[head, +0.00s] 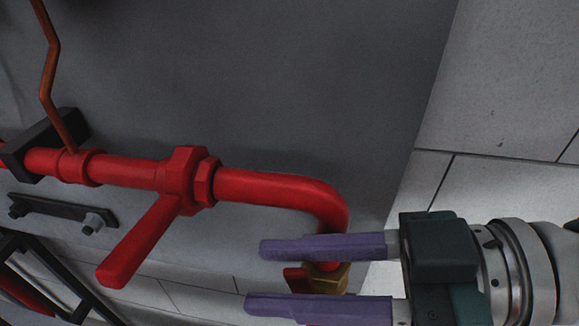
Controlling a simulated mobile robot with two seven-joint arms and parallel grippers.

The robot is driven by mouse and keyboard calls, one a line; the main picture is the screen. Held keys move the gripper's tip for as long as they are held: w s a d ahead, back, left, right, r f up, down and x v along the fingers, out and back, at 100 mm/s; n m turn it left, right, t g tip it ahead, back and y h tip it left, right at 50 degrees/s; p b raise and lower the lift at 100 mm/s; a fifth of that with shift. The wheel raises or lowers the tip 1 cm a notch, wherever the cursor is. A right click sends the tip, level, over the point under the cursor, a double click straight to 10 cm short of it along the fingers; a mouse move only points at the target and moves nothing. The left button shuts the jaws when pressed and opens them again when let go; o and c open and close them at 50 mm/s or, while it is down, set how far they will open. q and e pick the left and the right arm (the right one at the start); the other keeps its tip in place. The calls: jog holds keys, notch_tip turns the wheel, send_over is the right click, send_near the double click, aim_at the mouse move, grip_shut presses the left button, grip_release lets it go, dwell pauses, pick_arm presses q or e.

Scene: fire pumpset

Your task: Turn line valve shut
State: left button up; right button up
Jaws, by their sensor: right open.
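A red pipe (265,187) runs across the view and bends down at its right end. A red valve body (183,178) sits on it with a red lever (141,243) slanting down-left across the line of the pipe. A brass fitting (333,279) with a small red part (297,279) is at the pipe's lower right end. I cannot tell which one is the line valve. My right gripper (255,277) has two purple fingers spread apart. The red part and brass fitting show between them, partly hidden; contact cannot be told. My left gripper is not in view.
A thin copper-coloured tube (49,78) rises from the pipe at the left. A black clamp (70,124) holds the pipe there. A black bracket (62,209) and black frame bars (62,270) are at lower left. A grey surface (270,80) lies behind the pipe.

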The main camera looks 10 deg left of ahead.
jog(key=v, duration=0.7)
jog(key=shift+d, duration=0.15)
jog(key=shift+c, duration=0.3)
